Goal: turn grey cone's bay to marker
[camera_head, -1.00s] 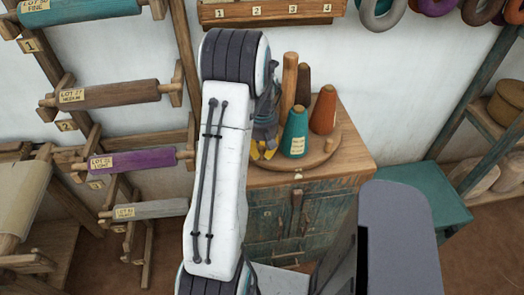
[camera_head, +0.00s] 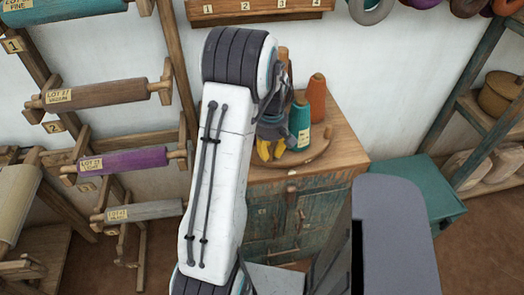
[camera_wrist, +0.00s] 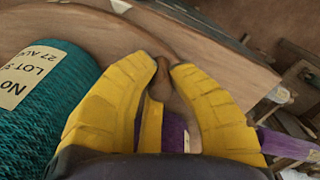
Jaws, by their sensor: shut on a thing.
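A round wooden turntable (camera_head: 318,158) sits on the cabinet top and carries yarn cones. A teal cone (camera_head: 299,128) with a pale label stands near the front, and a rust-orange cone (camera_head: 316,98) stands behind it. The teal cone fills the left of the wrist view (camera_wrist: 52,95). My gripper's yellow fingers (camera_wrist: 160,72) are shut on a small wooden peg (camera_wrist: 161,82) at the turntable's rim. My gripper (camera_head: 277,150) is left of the teal cone. No grey cone shows; my arm and gripper hide part of the turntable. I cannot make out the marker for certain.
The wooden cabinet (camera_head: 330,205) stands below, with a teal bench (camera_head: 415,190) at its right. Racks with a brown roller (camera_head: 95,95), a purple roller (camera_head: 125,161) and a grey roller (camera_head: 148,211) stand at left. A numbered wooden rail (camera_head: 262,16) hangs on the wall above.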

